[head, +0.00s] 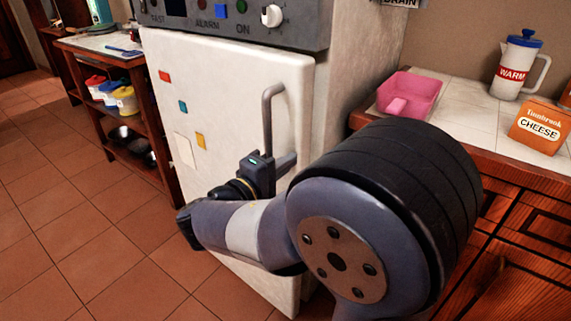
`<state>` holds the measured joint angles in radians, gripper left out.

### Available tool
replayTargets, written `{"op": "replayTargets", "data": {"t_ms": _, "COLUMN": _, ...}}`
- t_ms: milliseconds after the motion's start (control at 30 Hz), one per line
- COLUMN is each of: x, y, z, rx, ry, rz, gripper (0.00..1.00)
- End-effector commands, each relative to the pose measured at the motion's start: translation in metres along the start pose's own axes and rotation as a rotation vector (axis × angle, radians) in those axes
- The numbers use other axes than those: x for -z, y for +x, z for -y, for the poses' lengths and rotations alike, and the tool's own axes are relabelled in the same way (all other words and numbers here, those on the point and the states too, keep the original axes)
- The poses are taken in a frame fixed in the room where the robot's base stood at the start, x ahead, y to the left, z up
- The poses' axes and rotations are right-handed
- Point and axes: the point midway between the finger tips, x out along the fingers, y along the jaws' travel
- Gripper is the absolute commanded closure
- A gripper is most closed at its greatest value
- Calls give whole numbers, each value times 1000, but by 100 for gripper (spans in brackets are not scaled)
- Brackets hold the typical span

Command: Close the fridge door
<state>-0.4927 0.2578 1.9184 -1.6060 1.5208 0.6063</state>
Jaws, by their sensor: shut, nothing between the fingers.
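The fridge door (225,95) is a cream-white panel with colored magnets and a grey vertical handle (268,105) near its right edge. It stands nearly flush under the dark control panel; I cannot tell whether a small gap remains along its right edge. My gripper (287,163) is shut and empty, in front of the door by the lower end of the handle. I cannot tell whether it touches the handle or door. My arm hides the lower middle of the door.
A wooden shelf (120,140) with tubs and bowls stands left of the fridge. On the right, a tiled counter (465,103) holds a pink tub (410,92), a cheese box (540,127) and a white jug (518,70). The tiled floor (60,210) at left is clear.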

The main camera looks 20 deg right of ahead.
Motion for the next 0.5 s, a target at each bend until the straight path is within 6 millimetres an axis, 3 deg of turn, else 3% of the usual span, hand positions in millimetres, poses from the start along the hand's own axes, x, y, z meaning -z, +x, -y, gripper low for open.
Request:
{"op": "replayTargets", "data": {"t_ms": 300, "x": 0, "y": 2, "z": 0, "rx": 0, "ry": 1, "rz": 1, "gripper": 100}}
{"op": "replayTargets", "data": {"t_ms": 500, "x": -1, "y": 28, "z": 2, "rx": 2, "ry": 2, "rz": 5, "gripper": 100}}
